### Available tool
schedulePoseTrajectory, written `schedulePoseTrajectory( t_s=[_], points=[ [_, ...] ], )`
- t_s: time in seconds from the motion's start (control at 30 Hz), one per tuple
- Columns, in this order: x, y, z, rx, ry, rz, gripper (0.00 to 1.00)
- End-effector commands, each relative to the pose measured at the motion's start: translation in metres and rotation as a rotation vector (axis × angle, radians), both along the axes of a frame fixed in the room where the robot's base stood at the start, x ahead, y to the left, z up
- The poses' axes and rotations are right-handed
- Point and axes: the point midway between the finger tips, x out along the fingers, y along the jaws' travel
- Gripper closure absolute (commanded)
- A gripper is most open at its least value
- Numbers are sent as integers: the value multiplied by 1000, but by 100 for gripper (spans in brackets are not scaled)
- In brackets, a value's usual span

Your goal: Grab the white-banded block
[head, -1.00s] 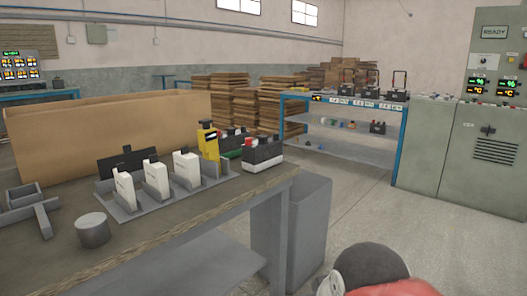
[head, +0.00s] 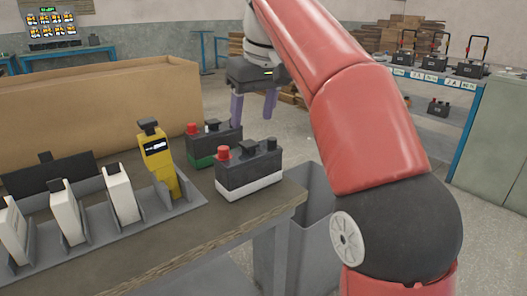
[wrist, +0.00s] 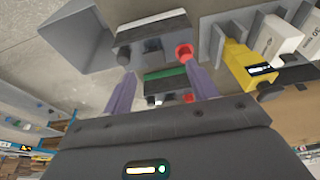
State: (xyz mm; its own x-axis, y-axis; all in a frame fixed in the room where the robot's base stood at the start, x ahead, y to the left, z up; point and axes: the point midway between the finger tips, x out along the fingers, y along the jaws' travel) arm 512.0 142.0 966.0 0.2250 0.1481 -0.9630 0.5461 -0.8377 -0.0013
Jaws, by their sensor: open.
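The white-banded block (head: 250,172) is a dark battery with a white band along its base and a red cap on top. It stands upright near the table's right corner. It also shows at the top of the wrist view (wrist: 150,36). A similar green-banded block (head: 213,143) stands just behind it, and in the wrist view (wrist: 166,84) it lies nearer the fingers. My gripper (head: 253,118) is open and empty, its purple fingers pointing down beyond the two blocks. In the wrist view the fingers (wrist: 161,72) are spread, apart from the white-banded block.
A yellow tester (head: 160,165) and several white units stand in a grey rack (head: 100,230) to the left. A cardboard box (head: 90,100) lies behind. A grey bin (head: 312,215) stands beside the table's right end. A shelf (head: 455,100) stands farther right.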

Motion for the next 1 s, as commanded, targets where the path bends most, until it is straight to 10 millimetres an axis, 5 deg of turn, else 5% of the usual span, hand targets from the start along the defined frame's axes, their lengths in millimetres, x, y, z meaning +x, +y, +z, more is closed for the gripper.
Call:
schedulePoseTrajectory(
  t_s=[0.47,0.73,1.0],
  points=[
    [14,8,-33,-2,4,17,42],
    [26,11,-70,-2,4,17,42],
    [28,11,-72,-2,2,16,43]
  ],
)
